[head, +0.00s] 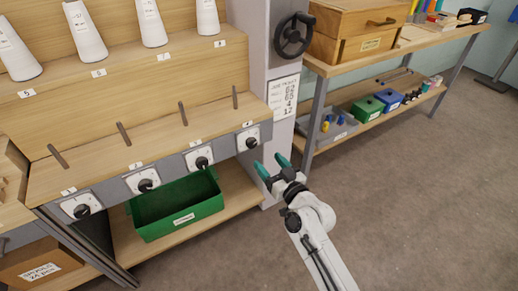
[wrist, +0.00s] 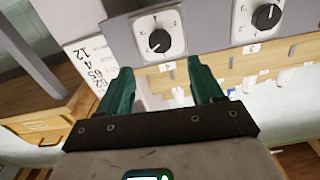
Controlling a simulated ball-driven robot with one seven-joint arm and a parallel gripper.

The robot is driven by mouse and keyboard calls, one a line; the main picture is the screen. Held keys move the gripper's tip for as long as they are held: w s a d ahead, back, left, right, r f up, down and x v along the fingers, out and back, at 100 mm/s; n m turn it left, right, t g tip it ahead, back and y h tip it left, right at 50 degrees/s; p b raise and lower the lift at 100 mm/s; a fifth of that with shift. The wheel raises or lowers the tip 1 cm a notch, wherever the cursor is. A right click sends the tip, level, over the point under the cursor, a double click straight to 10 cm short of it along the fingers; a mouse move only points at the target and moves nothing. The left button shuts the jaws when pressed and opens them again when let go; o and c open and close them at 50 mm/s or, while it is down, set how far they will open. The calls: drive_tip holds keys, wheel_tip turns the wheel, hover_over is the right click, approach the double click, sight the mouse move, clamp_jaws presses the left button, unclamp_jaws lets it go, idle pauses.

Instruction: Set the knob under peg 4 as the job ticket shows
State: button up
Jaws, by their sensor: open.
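The knob under peg 4 (head: 251,142) is a black dial on a white plate at the right end of the shelf front. It also shows in the wrist view (wrist: 159,41), upside down, its white mark toward the picture's lower left; the plate's numbers are too small to read surely. Peg 4 (head: 235,98) is a thin dark rod above it. The job ticket (head: 284,97) hangs on the grey column; its small print is hard to read, with 4 and 12 on its lower lines. My gripper (head: 273,166) is open and empty, just right of and below the knob, apart from it.
Three more knobs run left along the shelf front, the nearest being knob 3 (head: 202,163). A green bin (head: 176,207) sits below. A black handwheel (head: 294,34) is on the column. A wooden side shelf (head: 410,43) stands right; the floor in front is clear.

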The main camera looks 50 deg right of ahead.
sight(253, 144)
drive_tip(key=x, duration=0.9)
drive_tip(key=shift+w, duration=0.25)
drive_tip(key=shift+c, duration=0.4)
drive_tip(key=c, duration=1)
